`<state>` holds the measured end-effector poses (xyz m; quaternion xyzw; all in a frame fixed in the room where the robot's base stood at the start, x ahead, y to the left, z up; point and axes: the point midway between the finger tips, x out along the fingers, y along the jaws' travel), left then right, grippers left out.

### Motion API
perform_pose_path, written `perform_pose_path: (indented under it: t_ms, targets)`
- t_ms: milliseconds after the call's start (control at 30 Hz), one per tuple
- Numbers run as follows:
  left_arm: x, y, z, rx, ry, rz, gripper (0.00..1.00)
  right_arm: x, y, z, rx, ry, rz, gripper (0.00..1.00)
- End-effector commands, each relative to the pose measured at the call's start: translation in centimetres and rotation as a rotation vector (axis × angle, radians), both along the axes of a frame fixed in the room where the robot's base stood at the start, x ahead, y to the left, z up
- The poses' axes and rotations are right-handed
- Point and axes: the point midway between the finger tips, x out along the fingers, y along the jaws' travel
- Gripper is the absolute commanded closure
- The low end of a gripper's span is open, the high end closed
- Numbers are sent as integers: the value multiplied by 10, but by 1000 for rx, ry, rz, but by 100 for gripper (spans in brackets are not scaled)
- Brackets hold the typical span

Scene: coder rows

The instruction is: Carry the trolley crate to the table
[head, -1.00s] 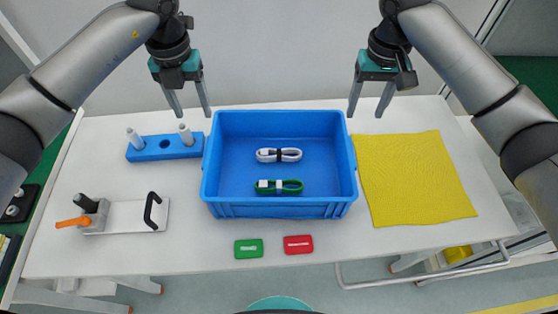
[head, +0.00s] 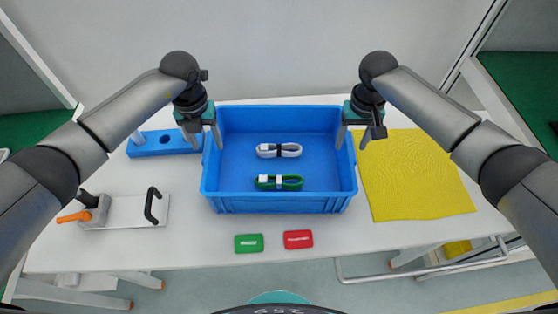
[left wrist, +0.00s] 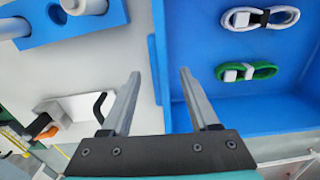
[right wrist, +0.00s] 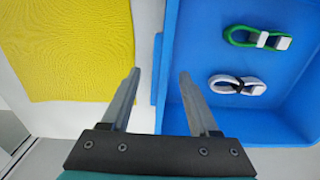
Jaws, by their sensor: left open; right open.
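A blue crate (head: 280,206) stands on the white table (head: 200,248). A white cable bundle with a black band (head: 279,150) and a green cable bundle with a white band (head: 279,182) lie inside it. My left gripper (head: 207,148) is open at the crate's left wall; in the left wrist view its fingers (left wrist: 160,85) point down on either side of that wall's rim. My right gripper (head: 352,148) is open at the right wall; in the right wrist view its fingers (right wrist: 160,82) point down on either side of that rim. I cannot tell whether the fingers touch the crate.
A blue block with holes and pegs (head: 165,143) stands left of the crate. A plate fixture with orange and black handles (head: 125,212) is front left. A yellow cloth (head: 415,180) lies right. Green (head: 249,243) and red (head: 298,239) small boxes lie in front.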

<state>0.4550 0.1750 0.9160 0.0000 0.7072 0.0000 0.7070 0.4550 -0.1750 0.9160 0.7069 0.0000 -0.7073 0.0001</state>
Motion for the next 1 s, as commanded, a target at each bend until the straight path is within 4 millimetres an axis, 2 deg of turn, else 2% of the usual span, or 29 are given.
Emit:
perform_pose_path:
  t_ms: [200,533,1000]
  targets:
    - [0,0,-18,0,1,0,39,0,0,-18,-1,1,1,39]
    - [0,0,-20,0,0,0,39,0,0,-20,0,-1,0,39]
    - [0,0,-19,0,0,0,92,0,0,-20,0,-1,0,92]
